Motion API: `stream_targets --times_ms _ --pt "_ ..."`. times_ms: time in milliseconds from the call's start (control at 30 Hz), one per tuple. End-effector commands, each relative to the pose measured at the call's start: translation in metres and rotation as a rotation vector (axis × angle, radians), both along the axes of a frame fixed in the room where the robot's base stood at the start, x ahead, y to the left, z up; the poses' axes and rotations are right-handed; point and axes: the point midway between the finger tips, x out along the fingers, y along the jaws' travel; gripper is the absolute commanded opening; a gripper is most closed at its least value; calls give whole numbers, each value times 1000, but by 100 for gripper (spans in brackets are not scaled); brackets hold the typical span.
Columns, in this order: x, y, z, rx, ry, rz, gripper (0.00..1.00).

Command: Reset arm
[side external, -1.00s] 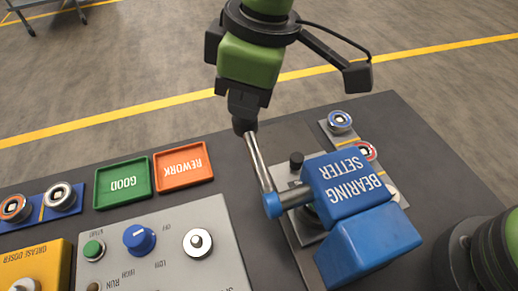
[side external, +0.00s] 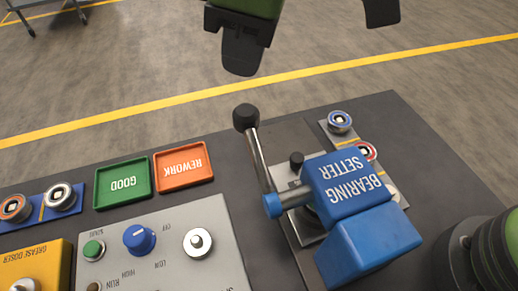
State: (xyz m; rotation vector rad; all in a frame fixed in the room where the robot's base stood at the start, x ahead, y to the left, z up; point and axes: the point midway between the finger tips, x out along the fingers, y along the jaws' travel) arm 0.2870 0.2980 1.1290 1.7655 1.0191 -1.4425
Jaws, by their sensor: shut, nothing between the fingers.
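My gripper (side external: 241,68) is at the top of the view, shut and empty, its dark fingertips pointing down. It hangs above and apart from the lever. The blue bearing setter (side external: 345,182) stands on the dark table at the right. Its silver lever (side external: 259,160) with a black knob (side external: 246,117) rises from a blue pivot on the setter's left side, tilted slightly left. Most of my arm is out of the frame.
A green GOOD tray (side external: 123,184) and an orange REWORK tray (side external: 183,166) lie left of the lever, both empty. A grey control panel (side external: 165,262) with knobs is in front. Rotors stand at the left (side external: 60,197) and behind the setter (side external: 340,122). A yellow grease doser (side external: 50,262) is at front left.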

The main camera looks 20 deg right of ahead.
Motion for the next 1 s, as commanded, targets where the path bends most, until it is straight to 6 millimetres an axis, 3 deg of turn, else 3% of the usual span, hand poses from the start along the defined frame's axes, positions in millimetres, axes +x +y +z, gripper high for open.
stream_targets --times_ms 300,433,567,667,833,1000 --pt "0 -1 1 1 0 -4 0" --pt "3 -19 15 24 -6 -69 0" --pt "5 -64 47 83 -24 -237 0" --pt "-4 -110 71 141 -42 -405 0" --pt "-36 -178 95 246 -79 -695 0" --pt "-81 -231 97 355 -124 -975 0"
